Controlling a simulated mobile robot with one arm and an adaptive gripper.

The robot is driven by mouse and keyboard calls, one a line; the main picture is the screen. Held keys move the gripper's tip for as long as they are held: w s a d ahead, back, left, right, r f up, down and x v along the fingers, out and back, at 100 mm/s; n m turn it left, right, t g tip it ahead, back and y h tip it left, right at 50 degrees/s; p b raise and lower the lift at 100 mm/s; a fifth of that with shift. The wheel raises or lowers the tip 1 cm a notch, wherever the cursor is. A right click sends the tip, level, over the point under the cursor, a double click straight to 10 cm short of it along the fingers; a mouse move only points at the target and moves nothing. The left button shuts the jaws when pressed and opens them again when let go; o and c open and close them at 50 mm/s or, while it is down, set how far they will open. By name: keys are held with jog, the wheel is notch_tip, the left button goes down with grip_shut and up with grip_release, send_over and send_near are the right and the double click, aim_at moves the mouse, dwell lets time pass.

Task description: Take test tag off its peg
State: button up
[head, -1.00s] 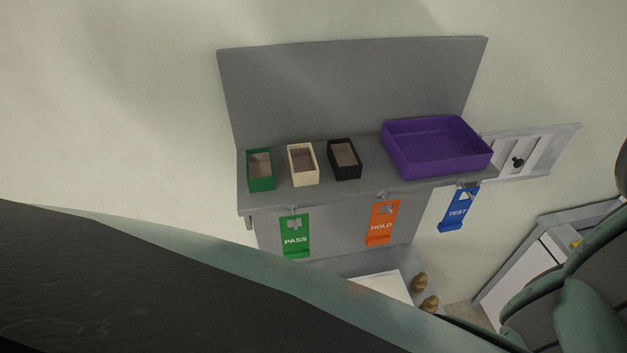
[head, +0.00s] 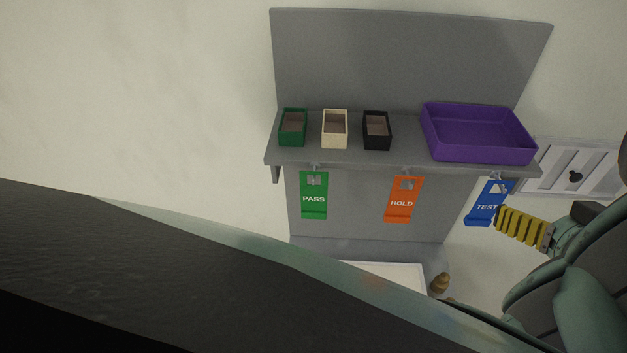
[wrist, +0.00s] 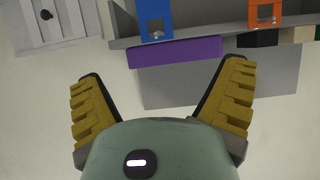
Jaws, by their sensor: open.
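The blue TEST tag (head: 485,203) hangs from its peg (head: 496,177) under the shelf's right end in the head view. It also shows in the wrist view (wrist: 155,14), beyond the fingertips and between their directions. My gripper (head: 499,221) is just right of the tag in the head view, its yellow finger pads overlapping or near the tag's right edge. In the wrist view my gripper (wrist: 165,72) has its two yellow fingers spread wide with nothing between them. Whether a finger touches the tag I cannot tell.
A green PASS tag (head: 313,198) and an orange HOLD tag (head: 402,202) hang to the left. On the shelf (head: 405,162) stand a green box (head: 292,140), a cream box (head: 334,142), a black box (head: 377,138) and a purple tray (head: 485,153). A slotted wall panel (head: 552,178) is at right.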

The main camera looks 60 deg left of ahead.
aim_at(501, 183)
jog(key=b+x, duration=0.1)
jog(key=x, duration=0.1)
jog(key=b+x, duration=0.1)
jog(key=x, duration=0.2)
jog(key=b+x, duration=0.1)
jog(key=x, duration=0.2)
jog(key=shift+w+a+r, duration=0.2)
jog(key=shift+a+r, duration=0.1)
jog(key=shift+r, duration=0.05)
jog(key=shift+w+a+p, duration=0.45)
jog(key=shift+w+p, duration=0.05)
jog(key=shift+p, duration=0.3)
jog(key=p+x, duration=0.2)
jog(key=shift+w+a+f, duration=0.1)
jog(key=shift+w+f, duration=0.1)
jog(key=shift+w+a+f, duration=0.15)
jog(key=shift+f, duration=0.15)
jog(key=c, duration=1.1)
